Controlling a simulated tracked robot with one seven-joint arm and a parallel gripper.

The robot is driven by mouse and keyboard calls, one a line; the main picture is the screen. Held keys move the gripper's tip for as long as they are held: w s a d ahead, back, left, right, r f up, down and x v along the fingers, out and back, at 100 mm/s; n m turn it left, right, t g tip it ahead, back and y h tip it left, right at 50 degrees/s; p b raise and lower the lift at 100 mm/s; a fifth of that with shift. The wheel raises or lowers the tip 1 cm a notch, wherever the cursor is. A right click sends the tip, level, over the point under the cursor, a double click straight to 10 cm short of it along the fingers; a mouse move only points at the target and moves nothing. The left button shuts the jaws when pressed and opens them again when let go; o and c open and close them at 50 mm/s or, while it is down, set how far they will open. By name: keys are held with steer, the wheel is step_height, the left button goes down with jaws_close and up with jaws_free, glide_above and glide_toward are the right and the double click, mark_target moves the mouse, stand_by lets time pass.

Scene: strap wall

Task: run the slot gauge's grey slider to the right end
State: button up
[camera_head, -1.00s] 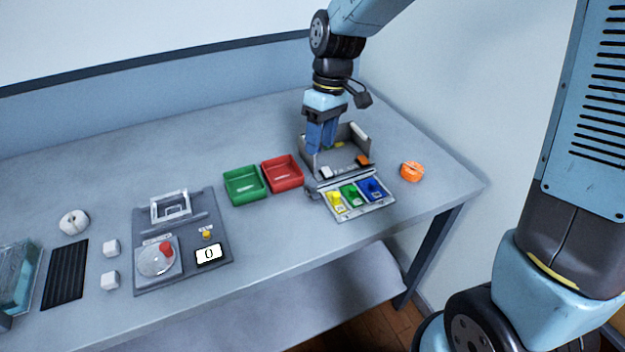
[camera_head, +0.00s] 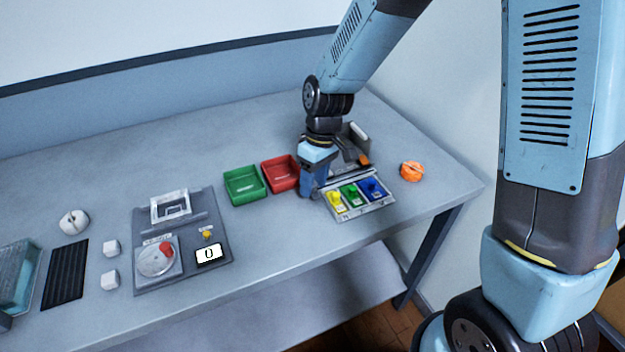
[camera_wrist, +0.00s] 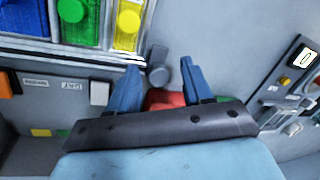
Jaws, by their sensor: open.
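The slot gauge looks to be the narrow light strip (camera_wrist: 70,56) between the grey box and the coloured switch panel. A small grey knob (camera_wrist: 158,76), apparently its slider, sits at the strip's end, the left end as the head view shows it. My gripper (camera_wrist: 160,66) is open, with its blue fingers on either side of the knob in the wrist view. I cannot tell whether they touch it. In the head view my gripper (camera_head: 309,192) points down at the panel's left corner and hides the knob.
The switch panel (camera_head: 377,206) holds yellow, green and blue switches. A red tray (camera_head: 281,174) and a green tray (camera_head: 244,186) stand close left of my gripper. An orange round object (camera_head: 411,171) lies right. A grey dial board (camera_head: 215,233) is farther left.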

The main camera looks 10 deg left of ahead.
jaws_close()
stand_by(0.3)
